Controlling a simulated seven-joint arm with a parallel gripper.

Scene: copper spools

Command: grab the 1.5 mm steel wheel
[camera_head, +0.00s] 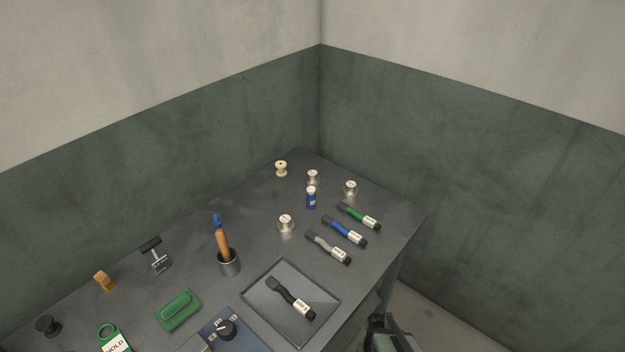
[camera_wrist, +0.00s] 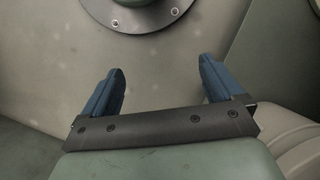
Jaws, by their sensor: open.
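Three small silvery labelled pieces stand on the far part of the dark table: one at the back (camera_head: 313,176), one at the right (camera_head: 350,188) and one nearer (camera_head: 286,223). They look like steel wheels or spools, but their labels are too small to read, so I cannot tell which is 1.5 mm. My gripper (camera_wrist: 162,82) shows in the wrist view with its two blue fingers apart and nothing between them. In the head view only part of my arm shows at the bottom, beyond the table's right edge, away from these pieces.
A cream spool (camera_head: 281,169) and blue bottle (camera_head: 311,198) stand near the silvery pieces. Green (camera_head: 359,216), blue (camera_head: 345,231) and grey (camera_head: 328,247) handled tools lie to the right. A tray (camera_head: 262,318) holds a black tool. A cup (camera_head: 229,264) holds an orange-handled tool.

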